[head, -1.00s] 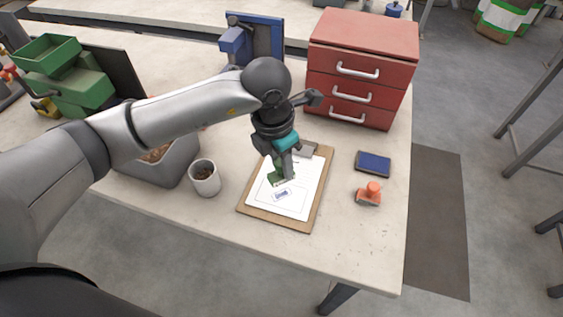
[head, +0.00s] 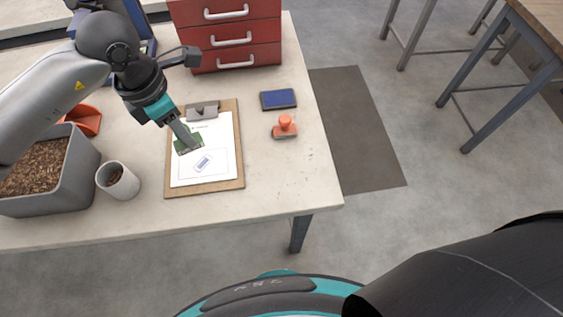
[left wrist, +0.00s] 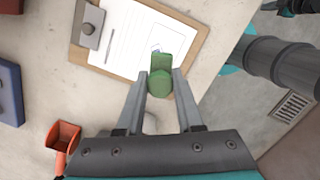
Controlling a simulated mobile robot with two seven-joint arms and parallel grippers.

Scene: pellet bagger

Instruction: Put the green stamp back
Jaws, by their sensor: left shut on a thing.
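The green stamp (head: 188,140) is in my left gripper (head: 183,136), over the paper on the clipboard (head: 232,183). In the left wrist view, the green stamp (left wrist: 160,75) sits between the two fingertips (left wrist: 160,90). The fingers hide part of it, and I cannot tell its exact height above the paper. A small blue-grey print (head: 203,163) shows on the paper beside the stamp. A blue ink pad (head: 278,100) lies right of the clipboard. My right gripper is out of view.
Red drawers (head: 230,38) stand behind the clipboard. The table in front of the orange-red stamp is clear up to the right edge.

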